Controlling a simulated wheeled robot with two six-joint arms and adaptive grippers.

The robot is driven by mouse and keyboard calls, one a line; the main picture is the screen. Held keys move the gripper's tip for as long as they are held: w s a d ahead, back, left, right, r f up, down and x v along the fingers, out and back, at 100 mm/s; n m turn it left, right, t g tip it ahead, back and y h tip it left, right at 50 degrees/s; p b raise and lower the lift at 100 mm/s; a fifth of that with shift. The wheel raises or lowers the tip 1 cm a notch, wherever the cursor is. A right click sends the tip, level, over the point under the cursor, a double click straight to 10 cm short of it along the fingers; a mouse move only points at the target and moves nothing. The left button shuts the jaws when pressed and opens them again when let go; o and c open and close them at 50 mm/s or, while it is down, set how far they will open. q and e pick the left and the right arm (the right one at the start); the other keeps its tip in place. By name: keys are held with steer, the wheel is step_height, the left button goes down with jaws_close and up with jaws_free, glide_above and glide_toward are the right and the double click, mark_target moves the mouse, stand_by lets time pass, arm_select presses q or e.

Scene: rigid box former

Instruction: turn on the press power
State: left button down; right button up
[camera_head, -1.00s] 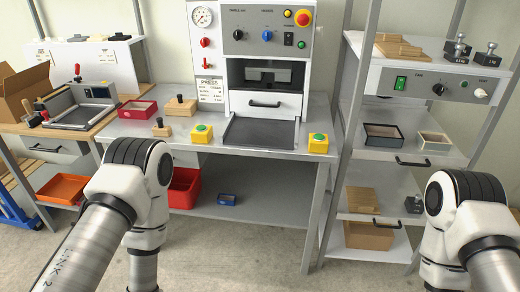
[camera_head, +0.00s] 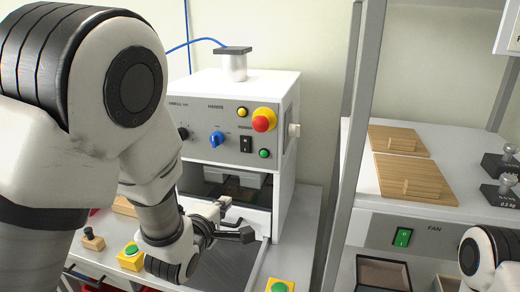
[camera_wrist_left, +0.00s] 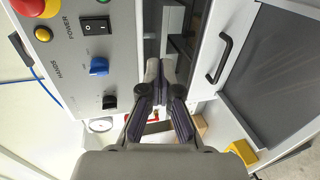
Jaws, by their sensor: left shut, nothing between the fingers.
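The press (camera_head: 262,92) is a white box with a grey control panel. Its black power rocker switch (camera_head: 246,144) sits below the yellow button and left of the green button. In the left wrist view the switch (camera_wrist_left: 96,26) lies at the upper left beside the word POWER. I cannot tell its position. My left gripper (camera_head: 246,235) is shut and empty, in front of the press opening, below the panel and apart from the switch. In the left wrist view its fingertips (camera_wrist_left: 160,68) point towards the opening. My right gripper is out of view.
A red emergency knob (camera_head: 264,120), a blue knob (camera_head: 217,138) and a green button (camera_head: 264,153) are close to the switch. The drawer handle (camera_wrist_left: 220,58) stands out below the opening. A shelf post (camera_head: 348,150) rises to the right. A green FAN switch (camera_head: 402,237) is on the shelf unit.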

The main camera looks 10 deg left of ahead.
mark_target(245, 151)
arm_select(q)
step_height(245, 151, up, 8)
steer(key=s+t, duration=0.2)
steer(key=shift+g, duration=0.3)
steer(key=w+p, duration=0.2)
steer(key=w, duration=0.3)
steer(key=w+f+p, duration=0.1)
steer(key=w+p, duration=0.1)
steer(key=w, duration=0.3)
steer(key=w+p, duration=0.2)
steer(key=w, duration=0.3)
steer(key=shift+d+f+p, duration=0.2)
steer(key=shift+f+p, duration=0.1)
steer(key=shift+f, duration=0.05)
steer(key=shift+w+f, duration=0.15)
steer(key=shift+w, duration=0.05)
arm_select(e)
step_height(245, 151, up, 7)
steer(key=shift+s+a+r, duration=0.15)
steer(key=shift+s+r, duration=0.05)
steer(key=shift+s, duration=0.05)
